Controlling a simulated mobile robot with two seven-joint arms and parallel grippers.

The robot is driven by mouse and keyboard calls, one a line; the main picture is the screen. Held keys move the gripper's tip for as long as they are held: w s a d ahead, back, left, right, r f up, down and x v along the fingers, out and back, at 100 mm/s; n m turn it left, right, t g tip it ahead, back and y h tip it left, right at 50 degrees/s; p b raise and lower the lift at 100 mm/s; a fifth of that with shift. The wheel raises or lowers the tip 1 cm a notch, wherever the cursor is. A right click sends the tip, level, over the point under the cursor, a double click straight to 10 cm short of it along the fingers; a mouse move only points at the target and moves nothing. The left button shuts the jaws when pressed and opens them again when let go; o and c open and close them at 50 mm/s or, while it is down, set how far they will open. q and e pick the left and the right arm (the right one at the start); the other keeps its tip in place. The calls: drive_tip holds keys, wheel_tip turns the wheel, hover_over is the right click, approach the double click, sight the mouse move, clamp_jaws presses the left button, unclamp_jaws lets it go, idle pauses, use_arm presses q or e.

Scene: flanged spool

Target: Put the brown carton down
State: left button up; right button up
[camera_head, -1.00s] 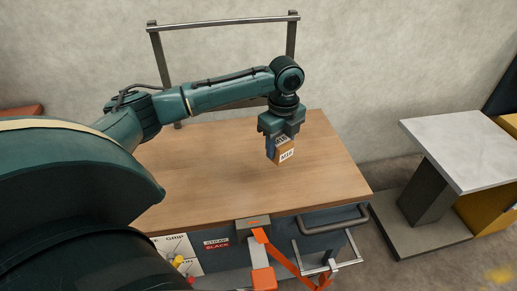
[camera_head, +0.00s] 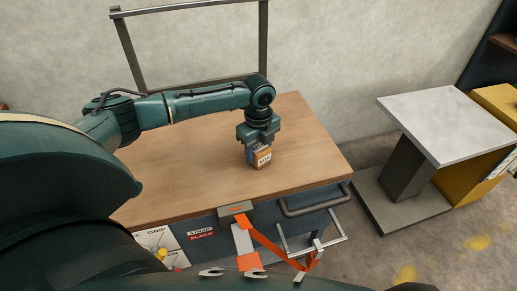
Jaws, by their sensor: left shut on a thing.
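The brown carton (camera_head: 263,157) is a small box with a white printed label and a dark marking on top. My left gripper (camera_head: 257,148) points down and is shut on it, with a finger at the carton's left side. The carton is over the right half of the wooden tabletop (camera_head: 190,180). I cannot tell whether its underside touches the wood.
The tabletop around the carton is clear. A metal frame (camera_head: 190,82) rises at the table's back. The front has a handle bar (camera_head: 315,200) and an orange strap (camera_head: 272,246). A grey-topped stand (camera_head: 447,122) is at the right, across a floor gap.

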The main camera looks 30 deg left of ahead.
sight(259, 146)
use_arm(q)
drive_tip(key=o, duration=1.2)
drive_tip(key=shift+f, duration=0.1)
wheel_tip(259, 146, up, 12)
drive_tip(key=s+d+f+h, duration=0.1)
drive_tip(key=d+f, duration=0.2)
drive_tip(key=d, duration=0.1)
drive_tip(key=d+f+n+t, duration=0.1)
drive_tip(key=d+f, duration=0.2)
drive_tip(key=f, duration=0.1)
drive_tip(key=s+d+f+n+h+p, duration=0.1)
drive_tip(key=d+f, duration=0.2)
drive_tip(key=d, duration=0.1)
drive_tip(key=shift+s+d+f+t+h, duration=0.3)
drive_tip(key=shift+s+d+f+t, duration=0.05)
drive_tip(key=shift+f+t, duration=0.05)
drive_tip(key=s+d+f+n+t+h, duration=0.4)
drive_tip(key=s+d+f+n+t, duration=0.15)
drive_tip(key=s+d+n, duration=0.45)
drive_tip(key=s+a+n+t, duration=0.1)
drive_tip(key=s+n, duration=0.1)
drive_tip(key=s+a+r+n+t+y, duration=0.1)
drive_tip(key=s+n, duration=0.1)
drive_tip(key=s+a+r+n+t+y, duration=0.1)
drive_tip(key=s+n+t, duration=0.1)
drive_tip(key=n, duration=0.1)
drive_tip(key=shift+a, duration=0.4)
